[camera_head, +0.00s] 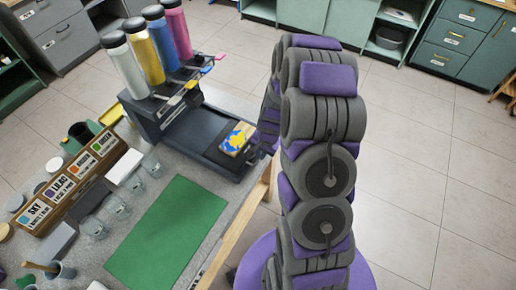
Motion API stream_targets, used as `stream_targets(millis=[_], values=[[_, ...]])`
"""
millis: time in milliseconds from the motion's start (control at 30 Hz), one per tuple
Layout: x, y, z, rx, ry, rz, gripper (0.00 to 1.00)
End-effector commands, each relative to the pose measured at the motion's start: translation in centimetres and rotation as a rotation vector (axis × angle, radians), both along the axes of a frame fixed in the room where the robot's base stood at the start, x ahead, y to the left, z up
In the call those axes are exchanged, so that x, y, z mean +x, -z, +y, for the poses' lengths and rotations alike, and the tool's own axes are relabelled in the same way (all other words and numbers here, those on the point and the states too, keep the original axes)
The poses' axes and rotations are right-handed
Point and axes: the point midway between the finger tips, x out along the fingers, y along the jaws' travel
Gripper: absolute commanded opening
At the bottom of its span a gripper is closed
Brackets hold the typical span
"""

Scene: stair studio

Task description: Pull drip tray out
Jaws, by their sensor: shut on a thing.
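The paint dispenser (150,115) stands on the counter, with black-capped bottles in yellow, blue, pink and white on top and small levers at its front. Its dark drip tray (222,160) lies low at the front, reaching towards the counter's right edge. A yellow and blue patterned piece (238,138) lies on the tray's right part. My gripper (258,148) is at the tray's right end, shut on it. My purple and grey arm hides much of the gripper, and the exact contact is not visible.
A green mat (168,232) lies in front of the dispenser. Clear cups (93,227), a wooden label rack (75,182) and a white block (124,167) stand to the left. A wooden rail (232,232) runs along the counter edge. The tiled floor (410,160) at right is clear.

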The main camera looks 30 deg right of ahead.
Motion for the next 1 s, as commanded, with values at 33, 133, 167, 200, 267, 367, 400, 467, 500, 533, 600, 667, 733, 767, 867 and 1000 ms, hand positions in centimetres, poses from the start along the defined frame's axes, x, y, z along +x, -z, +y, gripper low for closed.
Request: stream_targets(millis=[33, 133, 167, 200, 267, 367, 400, 467, 500, 533, 600, 667, 733, 767, 867, 1000], values=[[0.26, -0.19, -0.27, -0.007, 0.002, -0.01, 0.0], [0.17, -0.16, -0.35, -0.008, 0.001, -0.011, 0.0], [0.14, -0.15, -0.37, -0.008, 0.001, -0.011, 0.0], [0.09, -0.14, -0.41, -0.008, 0.001, -0.01, 0.0], [0.04, -0.13, -0.48, -0.006, 0.002, -0.01, 0.0], [-0.01, -0.11, -0.52, -0.004, 0.002, -0.009, 0.0], [-0.03, -0.11, -0.51, -0.004, 0.003, -0.009, 0.0], [-0.04, -0.11, -0.5, -0.004, 0.003, -0.009, 0.0], [-0.03, -0.11, -0.5, -0.003, 0.002, -0.008, 0.12], [-0.03, -0.11, -0.5, -0.003, 0.002, -0.008, 0.15], [-0.04, -0.09, -0.48, -0.004, 0.001, -0.009, 0.22], [-0.04, -0.08, -0.47, -0.003, 0.001, -0.007, 0.27], [-0.05, -0.07, -0.46, -0.003, 0.001, -0.007, 0.34], [-0.05, -0.06, -0.45, -0.003, 0.001, -0.007, 0.36], [-0.06, -0.06, -0.45, -0.003, 0.001, -0.007, 0.36], [-0.07, -0.13, -0.45, -0.003, 0.001, -0.007, 0.36]])
